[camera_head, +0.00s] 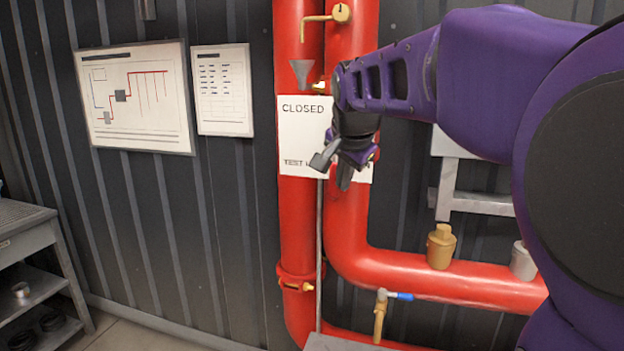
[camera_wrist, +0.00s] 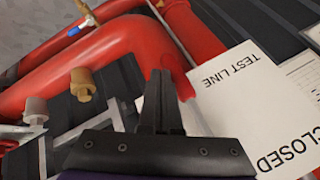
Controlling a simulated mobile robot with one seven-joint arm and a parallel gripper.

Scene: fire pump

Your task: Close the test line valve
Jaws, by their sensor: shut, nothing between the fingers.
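A white sign (camera_head: 299,139) reading "CLOSED" and "TEST LINE" is on the red pipes in the head view. It also shows in the wrist view (camera_wrist: 250,110). My gripper (camera_head: 334,172) is in front of the sign and hides part of it. In the wrist view its fingers (camera_wrist: 161,85) are together and empty. A small brass valve (camera_head: 379,320) with a blue handle (camera_head: 402,296) pointing right stands below, apart from my gripper. The blue handle (camera_wrist: 76,29) is at the upper left of the wrist view. I cannot tell which fitting is the test line valve.
Red pipes (camera_head: 297,220) run down the ribbed wall and bend right. A brass lever fitting (camera_head: 341,14) and a grey funnel (camera_head: 301,72) are above. A brass cap (camera_head: 441,247) tops the horizontal pipe. A metal shelf (camera_head: 30,245) stands left; the space between looks clear.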

